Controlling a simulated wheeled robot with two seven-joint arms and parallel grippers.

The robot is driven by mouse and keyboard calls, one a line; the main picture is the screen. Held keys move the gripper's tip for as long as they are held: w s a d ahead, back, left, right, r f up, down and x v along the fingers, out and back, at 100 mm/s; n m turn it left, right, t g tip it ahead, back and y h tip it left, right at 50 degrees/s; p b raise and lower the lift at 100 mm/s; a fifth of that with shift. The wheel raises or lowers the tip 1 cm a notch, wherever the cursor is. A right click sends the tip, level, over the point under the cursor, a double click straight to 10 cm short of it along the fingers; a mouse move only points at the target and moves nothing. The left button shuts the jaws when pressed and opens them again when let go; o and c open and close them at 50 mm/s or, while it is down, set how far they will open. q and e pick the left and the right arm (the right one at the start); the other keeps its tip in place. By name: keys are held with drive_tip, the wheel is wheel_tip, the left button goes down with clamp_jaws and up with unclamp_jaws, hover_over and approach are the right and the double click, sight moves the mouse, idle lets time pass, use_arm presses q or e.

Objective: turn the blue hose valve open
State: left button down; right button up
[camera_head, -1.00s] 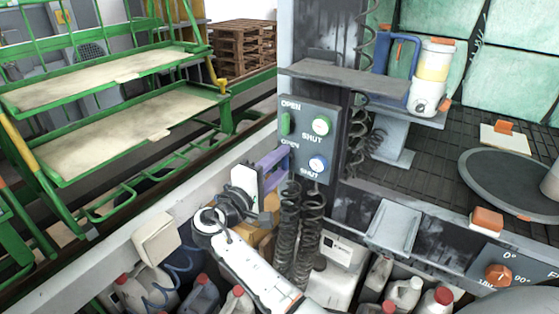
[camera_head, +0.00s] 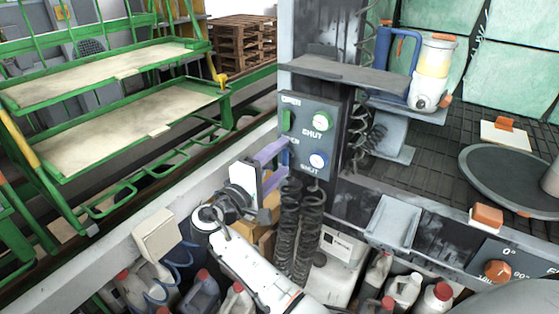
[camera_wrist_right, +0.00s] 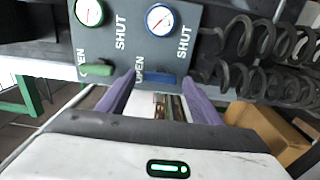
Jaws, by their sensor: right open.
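The blue hose valve's lever (camera_head: 286,157) is on the left part of a dark grey panel (camera_head: 305,140), near an OPEN label. It looks upright in the head view and is partly hidden by my fingers. In the right wrist view the blue lever (camera_wrist_right: 161,78) lies crosswise below a blue-rimmed gauge (camera_wrist_right: 160,20). My right gripper (camera_head: 277,166) is open, its purple fingers pointing at the panel. In the wrist view its fingertips (camera_wrist_right: 159,80) are on either side of the blue lever. I cannot tell whether they touch it. My left gripper is not in view.
A green lever (camera_wrist_right: 97,70) and a green-rimmed gauge (camera_wrist_right: 89,11) are beside the blue ones. Dark coiled hoses (camera_head: 300,235) hang below the panel, close to my right gripper. A grey shelf (camera_head: 345,75) juts out above. Jugs (camera_head: 403,290) stand below.

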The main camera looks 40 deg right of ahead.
drive_tip(key=b+v, duration=0.1)
drive_tip(key=v, duration=0.9)
drive_tip(key=shift+b, duration=0.4)
drive_tip(key=shift+d+f, duration=0.1)
